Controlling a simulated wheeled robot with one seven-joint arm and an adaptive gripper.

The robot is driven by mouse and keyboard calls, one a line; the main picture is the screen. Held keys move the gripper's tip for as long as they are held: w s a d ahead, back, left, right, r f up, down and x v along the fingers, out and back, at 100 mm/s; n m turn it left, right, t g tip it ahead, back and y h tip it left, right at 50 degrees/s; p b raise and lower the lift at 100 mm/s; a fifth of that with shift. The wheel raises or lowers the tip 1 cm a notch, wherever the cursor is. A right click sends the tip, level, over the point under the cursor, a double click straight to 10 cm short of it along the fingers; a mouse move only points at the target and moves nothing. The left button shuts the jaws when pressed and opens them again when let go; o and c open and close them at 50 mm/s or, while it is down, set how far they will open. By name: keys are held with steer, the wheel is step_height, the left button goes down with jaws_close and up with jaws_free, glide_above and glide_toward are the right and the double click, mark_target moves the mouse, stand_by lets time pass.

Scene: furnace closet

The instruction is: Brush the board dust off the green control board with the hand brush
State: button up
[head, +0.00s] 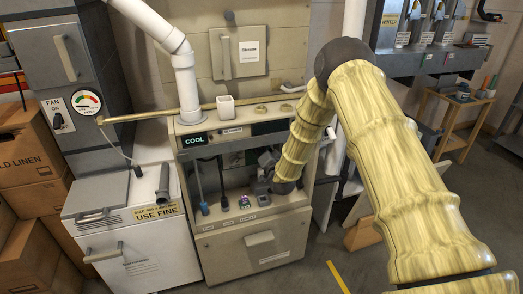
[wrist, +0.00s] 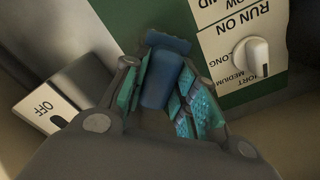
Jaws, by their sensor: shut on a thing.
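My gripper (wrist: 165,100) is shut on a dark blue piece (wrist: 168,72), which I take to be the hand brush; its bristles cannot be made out. In the head view my gripper (head: 265,165) is inside the open front of the beige cabinet, and the brush is not clear there. The green control board (wrist: 142,18) lies just beyond the fingers in the wrist view, with a white "RUN ON" dial plate on it. In the head view, the board (head: 232,159) shows dimly behind my gripper. I cannot make out any dust, or whether the brush touches the board.
The beige cabinet (head: 250,240) has a "COOL" display and a white cup (head: 225,105) on top. Small items, including a colourful one (head: 244,202), stand on its floor. An "OFF" switch plate (wrist: 48,112) is close to my gripper's left. Boxes (head: 30,150) stand at far left.

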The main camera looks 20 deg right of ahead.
steer(key=shift+w+r+p, duration=0.15)
steer(key=shift+r+p, duration=0.55)
steer(key=shift+r, duration=1.2)
steer(key=shift+w+d+r+p, duration=0.1)
steer(key=shift+w+r+p, duration=0.15)
steer(key=shift+r, duration=0.25)
steer(key=shift+w+r+p, duration=0.1)
steer(key=shift+r+p, duration=0.2)
steer(key=shift+r, duration=0.15)
steer(key=shift+w+d+r+p, duration=0.1)
steer(key=shift+w+r+p, duration=0.15)
steer(key=shift+r, duration=0.25)
steer(key=shift+s, duration=0.1)
steer(key=shift+f, duration=0.15)
steer(key=shift+s+a+f+b, duration=0.1)
steer(key=shift+s+f+b, duration=0.15)
steer(key=shift+f+b, duration=0.35)
steer(key=shift+s+f+b, duration=0.2)
steer(key=shift+f+b, duration=0.4)
steer(key=shift+s+a+f+b, duration=0.15)
steer(key=shift+f+b, duration=0.3)
steer(key=shift+f, duration=0.35)
steer(key=shift+s+d+f+b, duration=0.1)
steer(key=shift+s+f+b, duration=0.1)
steer(key=shift+f+b, duration=0.5)
steer(key=shift+s+a+f+b, duration=0.15)
steer(key=shift+f+b, duration=0.1)
steer(key=shift+f, duration=0.7)
